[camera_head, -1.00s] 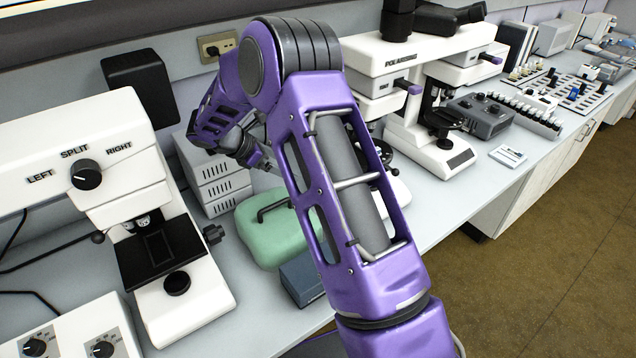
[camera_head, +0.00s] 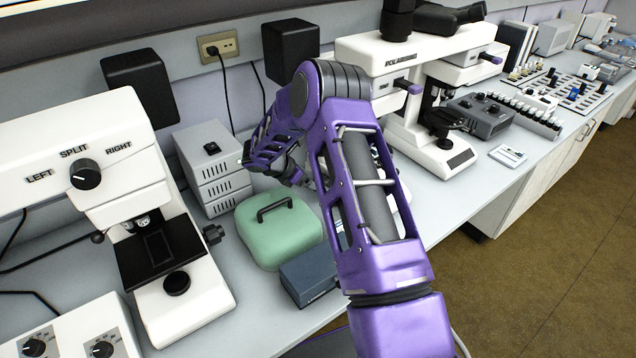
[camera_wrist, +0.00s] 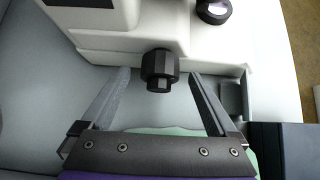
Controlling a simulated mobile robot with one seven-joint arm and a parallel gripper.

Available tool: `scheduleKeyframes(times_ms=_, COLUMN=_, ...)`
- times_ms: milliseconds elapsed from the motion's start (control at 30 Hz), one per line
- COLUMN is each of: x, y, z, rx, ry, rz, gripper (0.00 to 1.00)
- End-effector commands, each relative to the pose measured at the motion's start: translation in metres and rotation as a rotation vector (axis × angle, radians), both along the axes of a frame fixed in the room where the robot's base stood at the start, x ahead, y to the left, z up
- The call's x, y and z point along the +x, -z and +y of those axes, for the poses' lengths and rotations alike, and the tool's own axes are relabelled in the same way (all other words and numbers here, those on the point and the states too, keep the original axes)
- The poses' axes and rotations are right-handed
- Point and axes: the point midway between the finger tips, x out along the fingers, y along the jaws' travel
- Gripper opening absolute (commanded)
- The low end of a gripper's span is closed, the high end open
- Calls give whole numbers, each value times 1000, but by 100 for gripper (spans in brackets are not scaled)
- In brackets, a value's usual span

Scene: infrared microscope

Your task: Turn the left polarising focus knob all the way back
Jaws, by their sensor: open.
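The white microscope labelled POLARISING (camera_head: 368,48) stands at the back of the bench, partly hidden by my purple arm. In the wrist view, a black focus knob (camera_wrist: 159,63) with a smaller stepped end juts from the white microscope body (camera_wrist: 110,45). My gripper (camera_wrist: 161,76) is open, with one finger on each side of the knob. Gaps show between the fingers and the knob, so I see no grip on it. In the head view, my arm hides this knob and my fingers.
A green case with a handle (camera_head: 268,243) and a dark blue box (camera_head: 308,276) sit below my arm. A grey vented box (camera_head: 212,170) stands behind. Another white microscope with a LEFT/SPLIT/RIGHT dial (camera_head: 86,174) is at left. A grey control box (camera_head: 482,117) is at right.

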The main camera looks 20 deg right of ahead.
Motion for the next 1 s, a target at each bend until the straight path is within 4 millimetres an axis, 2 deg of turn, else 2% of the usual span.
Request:
scheduleKeyframes(times_ms=200, x=3, y=13, z=-13, rx=0, ry=0, rz=0, gripper=94)
scheduleKeyframes(times_ms=500, x=4, y=14, z=-14, rx=-1, ry=0, rz=0, gripper=94)
scheduleKeyframes(times_ms=900, x=4, y=14, z=-14, rx=-1, ry=0, rz=0, gripper=22)
scheduleKeyframes(times_ms=1000, x=4, y=14, z=-14, rx=-1, ry=0, rz=0, gripper=9)
